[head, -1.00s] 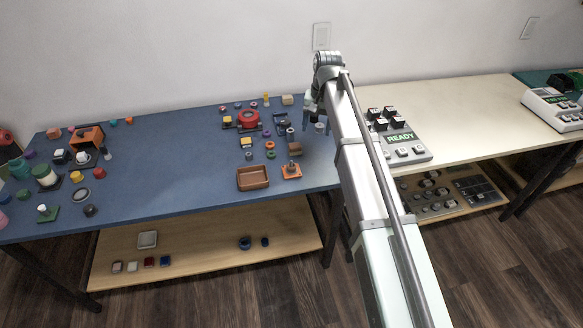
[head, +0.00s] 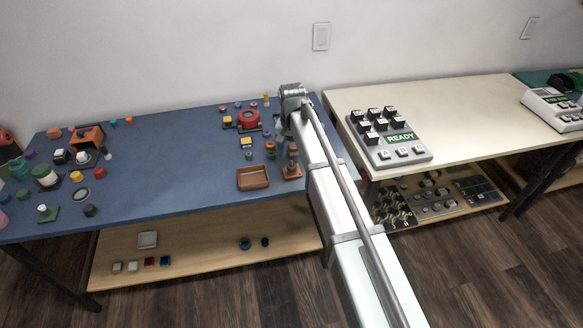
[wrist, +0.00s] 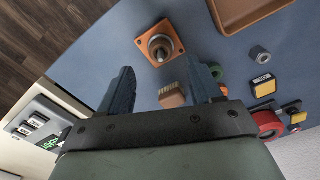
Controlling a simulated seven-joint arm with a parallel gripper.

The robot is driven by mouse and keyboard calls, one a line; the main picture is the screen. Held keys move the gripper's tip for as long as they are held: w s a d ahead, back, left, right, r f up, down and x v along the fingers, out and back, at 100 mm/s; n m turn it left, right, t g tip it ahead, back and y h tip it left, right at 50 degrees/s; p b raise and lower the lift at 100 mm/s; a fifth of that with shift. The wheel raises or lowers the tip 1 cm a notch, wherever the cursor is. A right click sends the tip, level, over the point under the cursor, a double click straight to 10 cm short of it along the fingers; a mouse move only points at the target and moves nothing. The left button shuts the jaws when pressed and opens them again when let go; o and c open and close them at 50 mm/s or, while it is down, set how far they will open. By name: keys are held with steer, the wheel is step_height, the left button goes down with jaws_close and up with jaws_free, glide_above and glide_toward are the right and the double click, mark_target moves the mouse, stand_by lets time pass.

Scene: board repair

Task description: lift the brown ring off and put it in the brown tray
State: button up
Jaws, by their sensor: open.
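The brown tray (head: 253,186) lies empty near the front edge of the blue table; part of it shows in the wrist view (wrist: 250,12). Right of it is an orange square base (head: 291,173) with an upright post (wrist: 160,45). A small brown piece (wrist: 172,96) shows between and beyond my fingers in the wrist view; I cannot tell whether it is the ring. No brown ring is clear in the head view, where my arm covers that area. My gripper (wrist: 161,70) is open and empty, its two dark fingers pointing toward the base.
A yellow-topped block (wrist: 262,87), a grey nut-like part (wrist: 259,53) and a red round part (head: 248,119) stand nearby on the table. A grey keypad box (head: 390,140) stands on the pale table to the right.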

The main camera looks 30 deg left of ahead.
mark_target(292, 167)
steer(key=shift+w+a+f, duration=0.1)
steer(key=shift+f, duration=1.35)
steer(key=shift+w+a+f, duration=0.1)
steer(key=shift+f, duration=1.3)
steer(key=shift+c, duration=0.2)
steer(key=c, duration=1.1)
